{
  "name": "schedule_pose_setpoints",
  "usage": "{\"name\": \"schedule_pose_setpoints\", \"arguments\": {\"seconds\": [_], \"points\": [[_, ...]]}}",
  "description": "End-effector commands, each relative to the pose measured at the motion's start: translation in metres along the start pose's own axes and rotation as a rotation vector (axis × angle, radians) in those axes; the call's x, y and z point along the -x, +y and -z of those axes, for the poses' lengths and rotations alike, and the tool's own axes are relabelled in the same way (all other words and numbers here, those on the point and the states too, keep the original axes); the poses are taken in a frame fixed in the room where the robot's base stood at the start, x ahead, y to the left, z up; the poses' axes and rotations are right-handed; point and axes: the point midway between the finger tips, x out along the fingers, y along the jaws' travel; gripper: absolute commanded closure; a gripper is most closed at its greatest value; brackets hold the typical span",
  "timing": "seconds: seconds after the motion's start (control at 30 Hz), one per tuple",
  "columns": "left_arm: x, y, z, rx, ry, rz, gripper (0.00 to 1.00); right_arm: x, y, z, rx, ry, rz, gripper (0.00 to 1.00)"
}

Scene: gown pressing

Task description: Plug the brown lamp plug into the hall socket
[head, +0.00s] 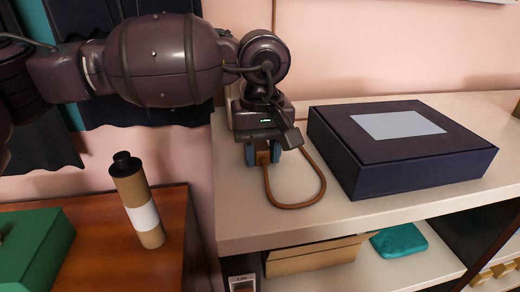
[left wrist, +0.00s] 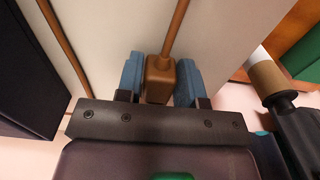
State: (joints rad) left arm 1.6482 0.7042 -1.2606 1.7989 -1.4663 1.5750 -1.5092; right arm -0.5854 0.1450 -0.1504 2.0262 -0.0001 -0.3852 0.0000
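The brown lamp plug (head: 263,158) is between the blue fingers of my left gripper (head: 263,153), over the left end of the pale counter. My right gripper is not in view.
A dark blue box (head: 400,150) stands on the counter (head: 235,210) right of the cord. A shelf below holds a cardboard box (head: 315,258) and a teal cloth (head: 399,241). A wooden table (head: 100,250) at left bears a capped brown tube (head: 138,205) and a green box (head: 35,245).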

Motion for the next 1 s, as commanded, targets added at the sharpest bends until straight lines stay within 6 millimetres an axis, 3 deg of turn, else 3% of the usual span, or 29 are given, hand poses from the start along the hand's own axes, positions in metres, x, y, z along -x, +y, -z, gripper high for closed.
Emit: {"name": "schedule_pose_setpoints", "arguments": {"seconds": [0.03,0.17,0.2,0.63,1.0], "points": [[0.000,0.000,0.000,0.000,0.000,0.000,0.73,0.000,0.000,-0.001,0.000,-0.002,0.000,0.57],[0.000,0.000,0.000,0.000,0.000,0.000,0.93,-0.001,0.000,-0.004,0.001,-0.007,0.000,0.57],[0.000,0.000,0.000,0.000,0.000,0.000,0.94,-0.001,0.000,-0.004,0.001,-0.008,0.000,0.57],[0.001,0.000,0.000,0.000,0.000,0.000,0.94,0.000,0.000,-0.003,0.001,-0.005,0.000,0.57],[0.015,0.000,0.000,0.000,0.001,0.000,0.94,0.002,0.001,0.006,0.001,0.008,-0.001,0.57]]}}
